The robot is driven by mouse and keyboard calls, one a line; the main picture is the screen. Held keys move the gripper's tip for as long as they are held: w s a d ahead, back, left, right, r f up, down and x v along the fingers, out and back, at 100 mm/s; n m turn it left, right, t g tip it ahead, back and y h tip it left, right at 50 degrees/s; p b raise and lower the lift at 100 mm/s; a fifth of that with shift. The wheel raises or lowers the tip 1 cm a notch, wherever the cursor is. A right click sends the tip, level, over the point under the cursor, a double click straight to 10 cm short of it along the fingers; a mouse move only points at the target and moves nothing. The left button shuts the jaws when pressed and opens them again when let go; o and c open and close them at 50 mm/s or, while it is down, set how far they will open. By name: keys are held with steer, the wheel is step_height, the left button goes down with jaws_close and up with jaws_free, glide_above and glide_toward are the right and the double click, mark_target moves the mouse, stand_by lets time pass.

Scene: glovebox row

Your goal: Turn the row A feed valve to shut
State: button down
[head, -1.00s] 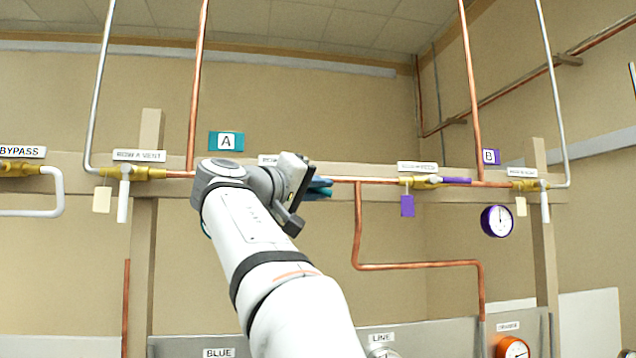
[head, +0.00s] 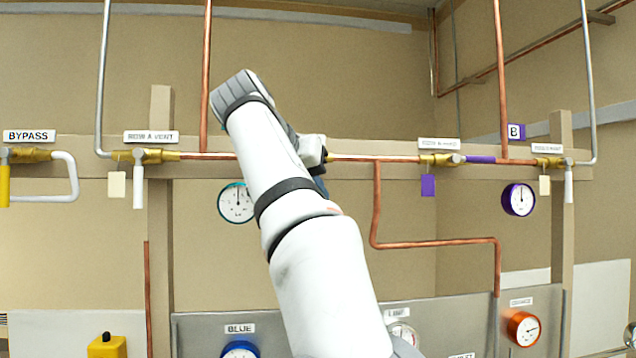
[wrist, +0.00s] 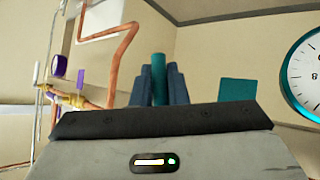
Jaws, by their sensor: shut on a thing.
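My gripper (wrist: 159,80) shows in the wrist view with its two dark blue fingers shut on the teal handle of the row A feed valve, which stands between them. The teal handle (wrist: 159,68) shows only in part. In the head view my arm hides the valve body and most of the gripper. A little dark blue of the gripper (head: 321,186) shows right of my arm, just under the pipe. How far the handle is turned cannot be told.
A teal-rimmed gauge (head: 237,203) hangs left of my arm. The row A vent valve (head: 138,156) is further left, with its white handle hanging down. The purple-handled row B feed valve (head: 440,159) is to the right. A copper pipe (head: 376,205) drops close by on the right.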

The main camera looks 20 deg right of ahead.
steer(key=shift+w+a+f+m+y, duration=0.1)
steer(key=shift+a+m+y, duration=0.2)
steer(key=shift+a+y, duration=0.25)
steer(key=shift+w+a+f+m+y, duration=0.1)
steer(key=shift+a+m+y, duration=0.2)
steer(key=shift+y, duration=0.35)
steer(key=c, duration=1.4)
jaws_free()
steer(key=shift+c, duration=0.2)
steer(key=s+a+f+n+y+b, duration=0.1)
steer(key=s+f+n+y+b, duration=0.2)
steer(key=f, duration=0.9)
steer(key=s+a+f+n+y+b, duration=0.1)
steer(key=s+a+f+n+b, duration=0.2)
steer(key=f, duration=1)
steer(key=s+f+n+g, duration=0.1)
steer(key=s+f, duration=0.4)
steer(key=f, duration=0.5)
steer(key=s+a+f+n+g+y+b, duration=0.1)
steer(key=s+f, duration=0.5)
steer(key=f, duration=0.4)
steer(key=s+a+f+n+y+b, duration=0.1)
steer(key=s+f, duration=0.5)
steer(key=f, duration=0.4)
steer(key=shift+g, duration=0.4)
